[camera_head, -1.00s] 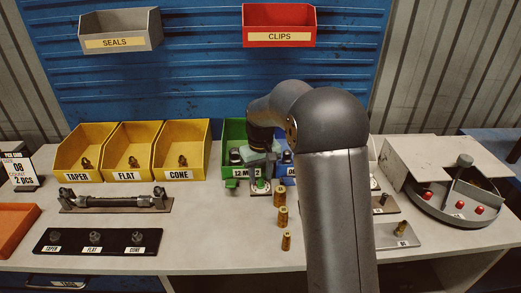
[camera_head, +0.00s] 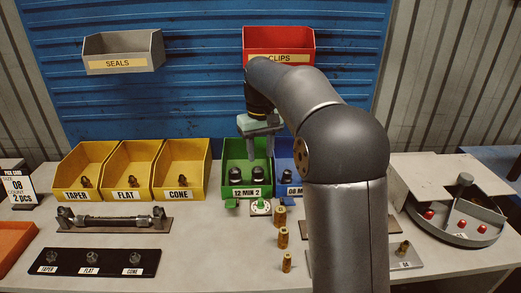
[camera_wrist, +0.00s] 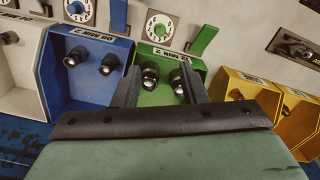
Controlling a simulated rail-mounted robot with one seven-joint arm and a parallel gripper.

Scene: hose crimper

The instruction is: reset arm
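My gripper (camera_head: 265,154) hangs over the green bin (camera_head: 230,150), labelled "12 MIN 2". In the wrist view, its two dark fingers (camera_wrist: 160,70) are spread apart with nothing held between them. Two black fittings (camera_head: 236,175) (camera_head: 258,174) sit in the green bin, below the fingers and apart from them. My arm is bent at the elbow and covers part of the blue bin (camera_head: 284,155) and the bench to the right.
Yellow bins TAPER (camera_head: 70,170), FLAT and CONE stand left. A red CLIPS bin (camera_head: 279,40) hangs on the back panel behind my arm. Several brass fittings (camera_head: 281,216) stand on the bench. A round tray (camera_head: 450,228) with red parts is right.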

